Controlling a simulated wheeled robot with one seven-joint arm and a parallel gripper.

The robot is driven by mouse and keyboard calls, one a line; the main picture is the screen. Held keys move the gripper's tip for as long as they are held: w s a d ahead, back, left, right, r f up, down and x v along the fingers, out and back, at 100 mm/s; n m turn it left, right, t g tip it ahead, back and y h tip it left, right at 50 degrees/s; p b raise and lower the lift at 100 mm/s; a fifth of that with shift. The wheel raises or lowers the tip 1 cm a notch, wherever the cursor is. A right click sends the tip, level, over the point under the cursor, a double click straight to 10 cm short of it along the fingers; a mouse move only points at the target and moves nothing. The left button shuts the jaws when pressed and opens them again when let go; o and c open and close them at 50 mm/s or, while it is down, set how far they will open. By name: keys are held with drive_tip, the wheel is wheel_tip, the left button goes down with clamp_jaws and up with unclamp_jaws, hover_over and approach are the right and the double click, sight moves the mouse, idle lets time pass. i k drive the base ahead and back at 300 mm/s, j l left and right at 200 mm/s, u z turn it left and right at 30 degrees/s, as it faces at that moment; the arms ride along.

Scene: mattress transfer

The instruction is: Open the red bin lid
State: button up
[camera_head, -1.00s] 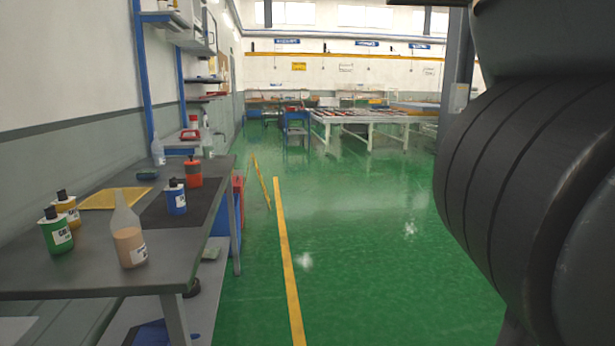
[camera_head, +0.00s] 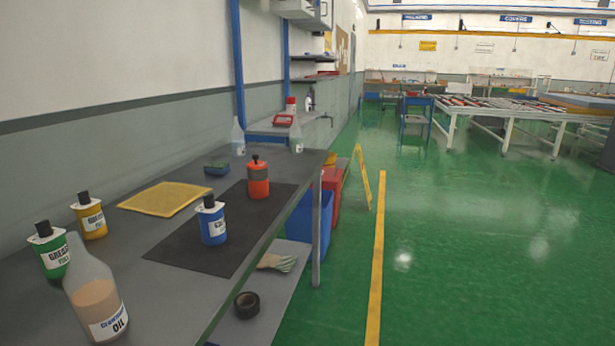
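A red bin (camera_head: 331,196) stands on the floor just past the far end of the grey workbench (camera_head: 240,296), beside a blue bin (camera_head: 302,222). It is partly hidden by the blue bin and the bench end. Its top is small in the view, and I cannot tell whether its lid is open or shut. My gripper is not in view.
The bench holds several bottles, a red-orange can (camera_head: 258,180), a blue bottle (camera_head: 212,222) and a yellow cloth (camera_head: 165,199). A yellow floor sign (camera_head: 363,178) stands right of the bins. Green floor (camera_head: 480,250) is open to the right. A blue cart (camera_head: 416,118) stands farther back.

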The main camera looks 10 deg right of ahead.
sight(329, 175)
drive_tip(key=i+z, duration=0.2)
drive_tip(key=i+l+z, duration=0.2)
drive_tip(key=i, duration=0.6)
drive_tip(key=i+z, duration=0.2)
drive_tip(key=i, duration=1.5)
drive_tip(key=i+l, duration=0.1)
drive_tip(key=i, duration=0.8)
drive_tip(key=i+u, duration=0.1)
drive_tip(key=i, duration=0.85)
drive_tip(key=i+l, duration=0.2)
drive_tip(key=i, duration=0.7)
drive_tip(key=i+l+u, duration=0.1)
drive_tip(key=i+u, duration=0.3)
drive_tip(key=i+l+u, duration=0.25)
drive_tip(key=i+u, duration=0.15)
drive_tip(key=i+l+u, duration=0.8)
drive_tip(key=k+l, duration=0.05)
